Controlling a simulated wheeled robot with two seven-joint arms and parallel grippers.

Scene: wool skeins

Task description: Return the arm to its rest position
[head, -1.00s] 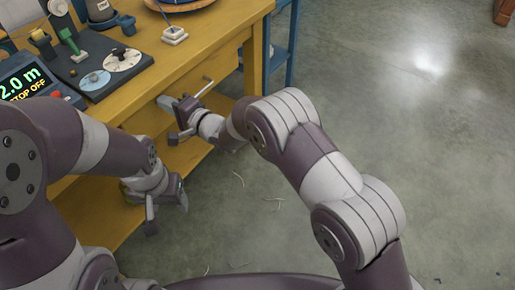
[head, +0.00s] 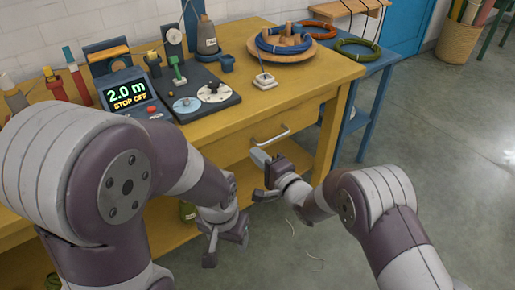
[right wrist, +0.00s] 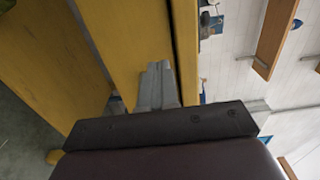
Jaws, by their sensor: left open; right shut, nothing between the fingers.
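My right gripper (head: 259,158) is shut and empty. It hangs in front of the yellow workbench (head: 290,92), just below the left end of the drawer handle (head: 270,136). In the right wrist view its closed fingers (right wrist: 158,86) point along the yellow wood, with nothing between them. My left gripper (head: 224,246) is open and empty. It points down, low in front of the bench and left of the right gripper. The drawer (head: 235,140) looks closed. I cannot tell whether the right fingertips touch the handle.
The bench carries a display reading 2.0 m (head: 128,92), a dark board with dials (head: 212,92) and a wooden disc with a blue coil (head: 282,44). A blue side table (head: 366,62) holds more coils.

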